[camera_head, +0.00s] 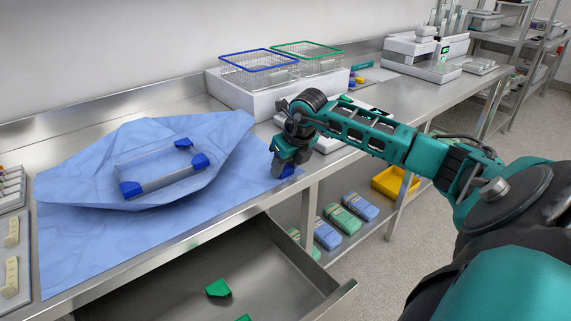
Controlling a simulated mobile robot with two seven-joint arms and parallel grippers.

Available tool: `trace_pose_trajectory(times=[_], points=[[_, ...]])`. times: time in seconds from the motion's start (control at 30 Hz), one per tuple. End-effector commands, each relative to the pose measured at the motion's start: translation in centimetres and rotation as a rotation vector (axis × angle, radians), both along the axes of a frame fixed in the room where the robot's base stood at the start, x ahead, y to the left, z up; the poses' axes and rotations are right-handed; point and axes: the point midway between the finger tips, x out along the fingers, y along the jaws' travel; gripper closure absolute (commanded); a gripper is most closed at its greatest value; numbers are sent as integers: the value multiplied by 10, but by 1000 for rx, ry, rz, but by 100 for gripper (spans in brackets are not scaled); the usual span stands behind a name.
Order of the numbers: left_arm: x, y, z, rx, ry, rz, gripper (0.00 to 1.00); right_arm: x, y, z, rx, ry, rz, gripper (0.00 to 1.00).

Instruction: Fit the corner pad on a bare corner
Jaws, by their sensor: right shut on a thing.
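My right gripper (283,167) is shut on a small blue corner pad (287,172), low over the right end of the blue wrap near the counter's front edge. I cannot tell whether the pad touches the wrap. A clear and grey rectangular tray (165,181) lies on the blue wrap (85,230), left of my gripper. Blue pads sit on three of its corners: back right (183,144), front right (200,160) and front left (130,189). The back left corner (116,165) looks bare. My left gripper is not in view.
An open drawer (180,270) below the counter holds green pads (218,288). Wire baskets with blue (258,60) and green (308,48) rims stand on a white block at the back. Wrapped packs (342,217) and a yellow bin (394,183) sit on the lower shelf.

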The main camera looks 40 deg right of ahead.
Motion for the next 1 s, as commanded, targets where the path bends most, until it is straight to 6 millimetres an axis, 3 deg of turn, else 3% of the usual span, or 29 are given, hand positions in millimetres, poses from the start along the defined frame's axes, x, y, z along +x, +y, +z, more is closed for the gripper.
trace_pose_trajectory(times=[0.27, 0.3, 0.57, 0.83, 1.0], points=[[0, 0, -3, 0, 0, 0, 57, 0, 0, -3, 0, -1, 0, 85], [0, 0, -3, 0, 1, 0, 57, 0, 0, -3, 0, -1, 0, 56], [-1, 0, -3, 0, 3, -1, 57, 0, 0, -2, 0, -1, 0, 31], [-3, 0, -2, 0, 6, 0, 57, 0, 0, 1, 0, -1, 0, 31], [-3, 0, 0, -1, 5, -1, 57, -6, 0, 18, -2, -4, -1, 31]])
